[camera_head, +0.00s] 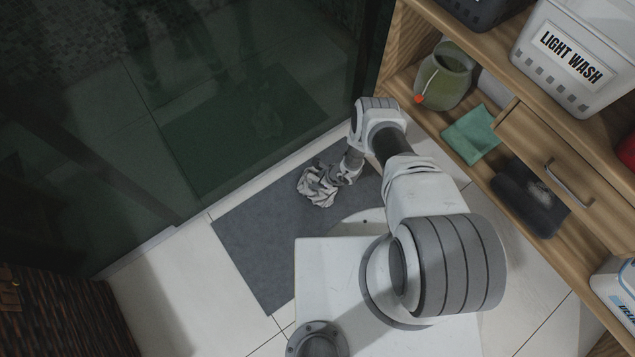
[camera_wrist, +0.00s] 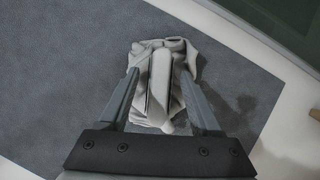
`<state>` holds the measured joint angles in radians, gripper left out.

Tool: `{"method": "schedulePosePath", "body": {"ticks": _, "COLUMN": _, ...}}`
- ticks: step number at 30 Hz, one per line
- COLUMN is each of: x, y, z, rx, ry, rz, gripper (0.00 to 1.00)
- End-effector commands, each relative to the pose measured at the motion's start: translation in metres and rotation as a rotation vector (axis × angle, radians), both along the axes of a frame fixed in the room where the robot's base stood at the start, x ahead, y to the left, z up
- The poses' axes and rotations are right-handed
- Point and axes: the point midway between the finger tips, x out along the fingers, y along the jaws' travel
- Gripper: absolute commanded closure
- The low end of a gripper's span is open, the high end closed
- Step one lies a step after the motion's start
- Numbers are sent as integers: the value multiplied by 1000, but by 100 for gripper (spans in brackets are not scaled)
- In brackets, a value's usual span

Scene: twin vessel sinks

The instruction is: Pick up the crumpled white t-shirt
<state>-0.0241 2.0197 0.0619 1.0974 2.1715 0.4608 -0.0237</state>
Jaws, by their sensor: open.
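The crumpled white t-shirt (camera_head: 318,187) lies in a heap on a grey mat (camera_head: 262,252) on the floor. In the wrist view the t-shirt (camera_wrist: 178,52) sits between and just beyond the fingers of my gripper (camera_wrist: 160,82). The fingers are open, one on each side of the cloth. In the head view my gripper (camera_head: 345,172) reaches down at the right side of the t-shirt and partly hides it. Whether the fingers touch the cloth cannot be told.
A dark glass panel (camera_head: 200,100) stands along the mat's far left edge. Pale floor tiles (camera_head: 165,290) are clear at the lower left.

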Motion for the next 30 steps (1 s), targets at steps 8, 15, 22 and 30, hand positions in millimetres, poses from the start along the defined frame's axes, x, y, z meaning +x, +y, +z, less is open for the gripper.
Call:
{"method": "schedulePosePath", "body": {"ticks": 8, "x": -1, "y": 1, "z": -2, "rx": 0, "ry": 0, "rz": -1, "gripper": 35}}
{"method": "schedulePosePath", "body": {"ticks": 15, "x": -1, "y": 1, "z": -2, "rx": 0, "ry": 0, "rz": -1, "gripper": 69}}
{"method": "schedulePosePath", "body": {"ticks": 22, "x": -1, "y": 1, "z": -2, "rx": 0, "ry": 0, "rz": -1, "gripper": 100}}
{"method": "schedulePosePath", "body": {"ticks": 30, "x": -1, "y": 1, "z": -2, "rx": 0, "ry": 0, "rz": -1, "gripper": 100}}
